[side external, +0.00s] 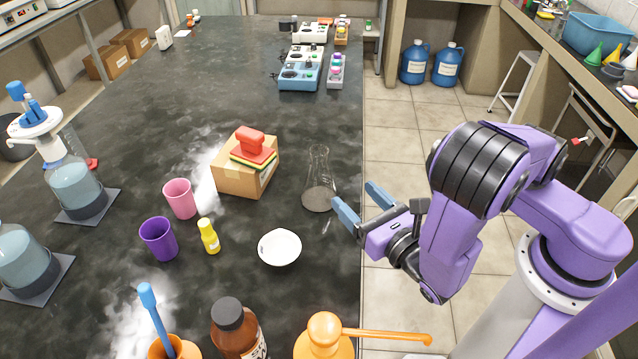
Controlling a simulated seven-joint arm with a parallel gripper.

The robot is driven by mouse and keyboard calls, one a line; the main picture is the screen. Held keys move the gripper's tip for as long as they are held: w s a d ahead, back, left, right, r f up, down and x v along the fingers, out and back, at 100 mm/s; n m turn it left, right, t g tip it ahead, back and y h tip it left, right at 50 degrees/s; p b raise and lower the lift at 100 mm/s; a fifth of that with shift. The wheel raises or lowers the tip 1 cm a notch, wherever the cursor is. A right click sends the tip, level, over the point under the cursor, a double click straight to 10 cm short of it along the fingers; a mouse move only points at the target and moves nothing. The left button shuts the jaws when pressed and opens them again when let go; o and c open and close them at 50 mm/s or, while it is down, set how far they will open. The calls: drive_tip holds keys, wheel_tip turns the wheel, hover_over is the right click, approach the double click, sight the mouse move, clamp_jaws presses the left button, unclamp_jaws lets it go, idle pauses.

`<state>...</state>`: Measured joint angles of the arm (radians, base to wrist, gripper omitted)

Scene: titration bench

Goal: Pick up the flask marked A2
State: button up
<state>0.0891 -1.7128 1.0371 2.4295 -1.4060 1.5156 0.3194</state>
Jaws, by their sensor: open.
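A clear glass conical flask (319,182) stands upright on the dark bench near its right edge. No marking on it can be read in this view, so I cannot tell whether it is A2. My gripper (361,205) is open, with two blue-grey fingers pointing toward the flask from the right. The fingers are over the bench edge, just right of and slightly nearer than the flask. Nothing is between them, and they look apart from the flask.
A cardboard box (245,175) with a red item on top stands left of the flask. A white bowl (279,247) sits nearer. A yellow bottle (209,236), purple cup (159,239) and pink cup (180,198) stand further left. The bench behind the flask is clear up to the instruments (302,68).

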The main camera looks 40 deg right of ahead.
sight(324, 161)
drive_tip(key=w, duration=0.5)
drive_tip(key=w+d, duration=0.1)
drive_tip(key=w, duration=0.2)
drive_tip(key=shift+w, duration=0.35)
drive_tip(key=shift+w+d+r, duration=0.1)
drive_tip(key=shift+w+d, duration=0.05)
drive_tip(key=shift+w, duration=0.75)
drive_tip(key=shift+w+d+r, duration=0.1)
drive_tip(key=shift+w+d, duration=0.05)
drive_tip(key=shift+w, duration=0.75)
drive_tip(key=shift+w+d+r, duration=0.1)
drive_tip(key=shift+w+d, duration=0.05)
drive_tip(key=shift+w, duration=0.75)
clamp_jaws()
